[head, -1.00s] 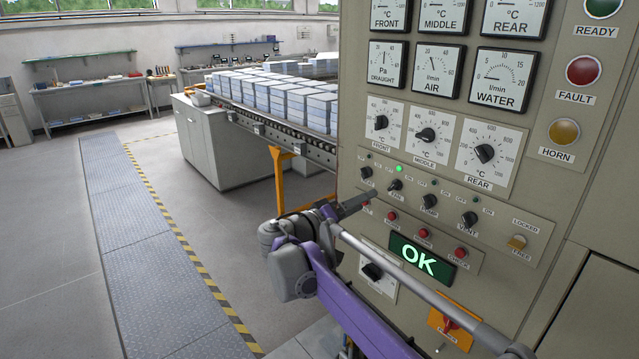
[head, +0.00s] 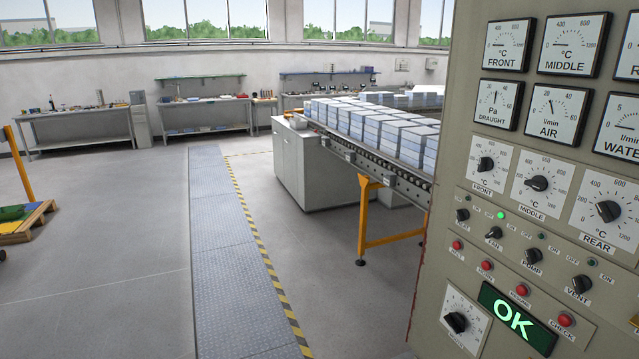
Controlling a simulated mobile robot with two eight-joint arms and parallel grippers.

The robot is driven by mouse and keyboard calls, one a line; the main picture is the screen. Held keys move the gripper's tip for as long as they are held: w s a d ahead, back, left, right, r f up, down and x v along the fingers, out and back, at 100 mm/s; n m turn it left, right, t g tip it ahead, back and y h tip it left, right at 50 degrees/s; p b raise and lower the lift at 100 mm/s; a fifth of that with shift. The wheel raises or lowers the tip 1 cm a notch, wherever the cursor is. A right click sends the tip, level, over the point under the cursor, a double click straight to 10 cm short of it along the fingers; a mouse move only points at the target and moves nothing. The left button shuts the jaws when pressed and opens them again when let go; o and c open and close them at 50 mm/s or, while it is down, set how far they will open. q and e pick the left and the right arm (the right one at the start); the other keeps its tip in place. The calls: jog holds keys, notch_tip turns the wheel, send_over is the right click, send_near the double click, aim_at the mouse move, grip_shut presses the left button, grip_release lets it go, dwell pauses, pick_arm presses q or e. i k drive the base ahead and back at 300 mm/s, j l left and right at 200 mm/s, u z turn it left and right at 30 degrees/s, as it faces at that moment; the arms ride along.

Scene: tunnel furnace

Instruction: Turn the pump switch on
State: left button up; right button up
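The pump switch (head: 533,256) is a small black rotary knob in the row of switches on the beige control panel (head: 440,215), at the right of the head view. It sits between the fan switch (head: 494,232) and the vent switch (head: 580,284). The small lamp above the fan switch (head: 502,215) glows green. The lamp by the pump switch (head: 541,236) looks dark. The knob's exact setting is too small to tell. Neither of my grippers is in view.
Red buttons (head: 487,265) and a green-lit OK display (head: 515,318) lie below the switches. A conveyor (head: 385,166) carrying stacked blocks runs behind the panel. The floor (head: 130,230) left of the panel is open, with a pallet (head: 28,228) at the far left.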

aim_at(533, 256)
jog(key=z, duration=1.35)
